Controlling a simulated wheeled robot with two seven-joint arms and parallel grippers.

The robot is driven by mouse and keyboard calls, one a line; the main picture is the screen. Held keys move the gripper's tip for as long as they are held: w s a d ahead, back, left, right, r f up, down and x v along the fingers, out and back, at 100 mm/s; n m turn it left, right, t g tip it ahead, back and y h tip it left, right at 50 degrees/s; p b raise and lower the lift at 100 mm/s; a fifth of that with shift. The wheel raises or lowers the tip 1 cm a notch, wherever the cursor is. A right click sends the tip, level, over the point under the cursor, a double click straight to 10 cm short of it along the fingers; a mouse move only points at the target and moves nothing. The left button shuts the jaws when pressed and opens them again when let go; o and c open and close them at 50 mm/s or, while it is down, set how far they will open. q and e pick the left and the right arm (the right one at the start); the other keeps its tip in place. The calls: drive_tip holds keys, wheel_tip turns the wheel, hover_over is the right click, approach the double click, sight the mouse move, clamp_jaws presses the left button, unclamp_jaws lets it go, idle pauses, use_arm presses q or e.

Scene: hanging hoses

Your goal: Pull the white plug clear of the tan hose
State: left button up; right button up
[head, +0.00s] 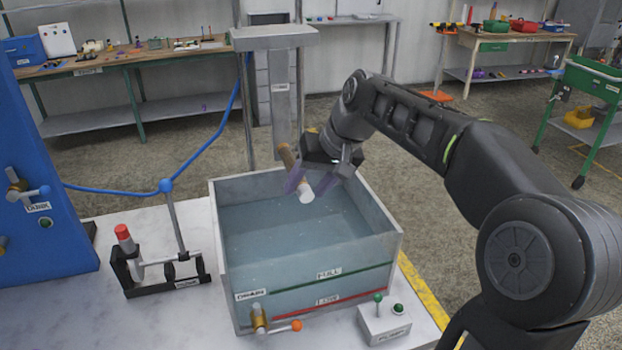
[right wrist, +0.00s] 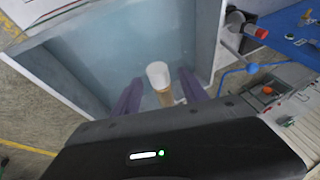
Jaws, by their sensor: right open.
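The tan hose (head: 286,156) hangs at a tilt above the water tank (head: 393,232), and the white plug (head: 305,192) is at its lower end. In the right wrist view the white plug (right wrist: 157,72) sits at the end of the tan hose (right wrist: 166,98), with no gap visible between them. My right gripper (head: 311,183) is open, its purple fingers on either side of the plug and hose end. The right wrist view shows the fingers (right wrist: 160,92) apart from both sides. Part of the hose is hidden by my gripper. My left gripper is not in view.
The tank holds water, and a grey post (head: 283,100) stands behind it. A blue panel (head: 40,190) with valves is at the left, with a blue cable (head: 205,145) running from it. A clamp stand (head: 160,265) and a small switch box (head: 385,322) stand beside the tank.

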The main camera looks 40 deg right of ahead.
drive_tip(key=shift+c, duration=0.2)
clamp_jaws()
idle(0.3)
drive_tip(key=shift+o, duration=0.2)
unclamp_jaws()
drive_tip(key=shift+r, duration=0.15)
drive_tip(key=v, duration=0.7)
drive_tip(key=shift+s+r+b, duration=0.2)
drive_tip(key=shift+r+b, duration=0.05)
drive_tip(key=shift+b, duration=0.1)
